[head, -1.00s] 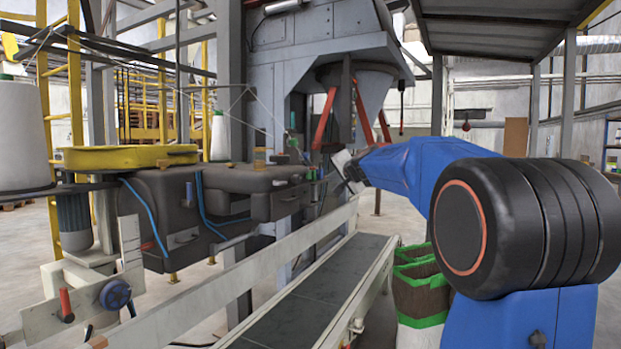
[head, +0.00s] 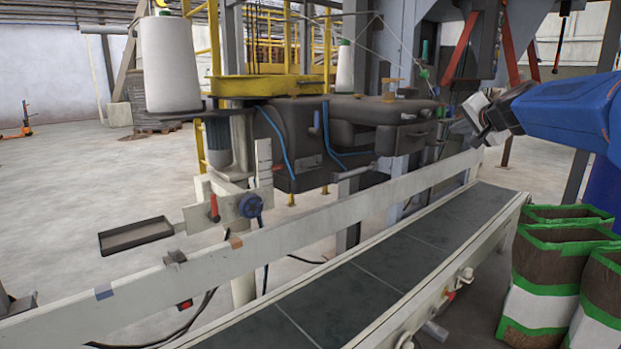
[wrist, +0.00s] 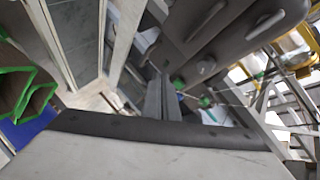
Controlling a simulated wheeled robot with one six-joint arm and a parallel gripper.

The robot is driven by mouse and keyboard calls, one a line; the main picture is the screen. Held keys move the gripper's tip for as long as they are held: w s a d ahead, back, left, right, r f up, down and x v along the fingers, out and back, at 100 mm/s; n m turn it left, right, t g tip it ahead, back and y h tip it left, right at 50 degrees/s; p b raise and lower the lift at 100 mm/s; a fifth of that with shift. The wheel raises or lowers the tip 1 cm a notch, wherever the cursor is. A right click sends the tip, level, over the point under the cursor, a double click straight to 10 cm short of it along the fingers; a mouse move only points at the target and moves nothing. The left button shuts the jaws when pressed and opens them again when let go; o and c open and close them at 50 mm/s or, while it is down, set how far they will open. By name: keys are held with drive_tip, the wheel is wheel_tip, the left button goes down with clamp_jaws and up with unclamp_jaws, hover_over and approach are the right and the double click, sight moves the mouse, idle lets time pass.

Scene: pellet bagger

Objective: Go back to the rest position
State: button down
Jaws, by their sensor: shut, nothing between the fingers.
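My gripper (head: 484,120) is at the upper right of the head view, at the end of my blue arm, beside the right end of the dark sewing head. Its fingers are small there. In the wrist view the narrow grey fingers (wrist: 163,98) are together in the middle, with nothing between them. No rest position is marked in either view.
The dark sewing head (head: 340,125) stands behind the conveyor (head: 385,280) and its pale side rail (head: 250,250). A white thread cone (head: 170,65) is at upper left. Green-edged bags (head: 545,275) stand at right. Open floor (head: 60,200) lies at left.

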drive_tip(key=s+a+f+n+g+y, duration=0.1)
drive_tip(key=s+a+f+n+g, duration=0.2)
drive_tip(key=s+a+f, duration=0.65)
drive_tip(key=s+a+f+n+g+y, duration=0.15)
drive_tip(key=s+a+f+n, duration=0.4)
drive_tip(key=s, duration=0.75)
drive_tip(key=s+a+f+n+g+h, duration=0.1)
drive_tip(key=s+f+g, duration=0.4)
drive_tip(key=s+f, duration=1.3)
drive_tip(key=s+n+h, duration=0.1)
drive_tip(key=s, duration=0.3)
drive_tip(key=shift+s+a+f, duration=0.25)
drive_tip(key=shift+a+f, duration=0.05)
drive_tip(key=shift+f, duration=0.05)
